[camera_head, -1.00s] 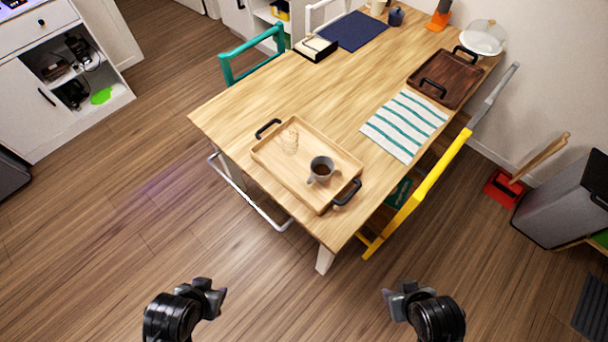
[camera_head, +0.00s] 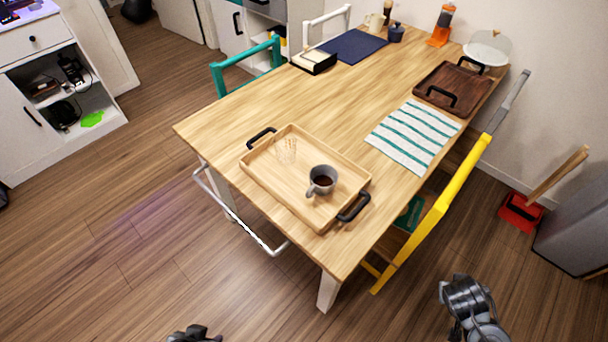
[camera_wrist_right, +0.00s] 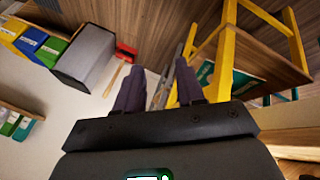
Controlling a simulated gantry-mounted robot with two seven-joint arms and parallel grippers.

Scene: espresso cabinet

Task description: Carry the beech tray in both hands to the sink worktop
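The beech tray (camera_head: 265,180) lies flat on the wooden table near its front corner. It has a black handle at each end, one at the upper left (camera_head: 261,137) and one at the lower right (camera_head: 354,207). My left gripper (camera_head: 195,333) barely shows at the bottom edge, away from the tray. I cannot identify the sink worktop.
A yellow chair (camera_head: 440,205) stands at the table's right side, a white chair (camera_head: 235,215) at the front and a teal chair (camera_head: 245,63) at the back left. A dark tray (camera_head: 440,75) and striped cloth (camera_head: 413,135) lie on the table (camera_head: 225,120). Floor at left is clear.

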